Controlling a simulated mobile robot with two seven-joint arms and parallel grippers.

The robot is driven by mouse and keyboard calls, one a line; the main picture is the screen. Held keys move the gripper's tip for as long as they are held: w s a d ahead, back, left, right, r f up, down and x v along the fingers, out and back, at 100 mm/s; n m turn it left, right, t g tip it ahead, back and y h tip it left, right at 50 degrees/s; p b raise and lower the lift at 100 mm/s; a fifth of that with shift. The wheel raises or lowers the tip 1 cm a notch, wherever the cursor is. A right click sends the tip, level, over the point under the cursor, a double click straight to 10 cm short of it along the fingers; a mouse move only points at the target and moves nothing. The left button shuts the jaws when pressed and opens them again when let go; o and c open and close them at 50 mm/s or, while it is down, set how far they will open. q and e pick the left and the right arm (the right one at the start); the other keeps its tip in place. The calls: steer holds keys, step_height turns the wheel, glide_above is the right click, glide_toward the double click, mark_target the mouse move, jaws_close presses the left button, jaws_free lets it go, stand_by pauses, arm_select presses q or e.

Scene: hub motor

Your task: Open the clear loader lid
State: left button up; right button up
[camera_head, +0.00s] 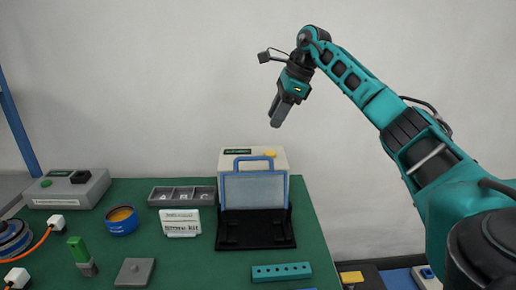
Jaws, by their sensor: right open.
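The lid stands upright across the loader's front, above a black base (256,233). My right gripper (276,123) hangs in the air above and behind the loader, pointing down. It is open, holds nothing, and is apart from the lid and handle. My left gripper is not in view.
A grey tray marked A, B, C (182,195), a white card (181,222) and a blue round tin (121,220) stand left of the loader. A teal block with holes (281,272) lies in front. A grey box (67,188) stands at back left. Air around the gripper is free.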

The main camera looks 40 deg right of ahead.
mark_target(258, 158)
steer(key=x, duration=1.2)
steer(key=shift+a+f+b, duration=0.1)
steer(key=shift+f+b, duration=0.15)
steer(key=shift+b, duration=0.1)
jaws_close()
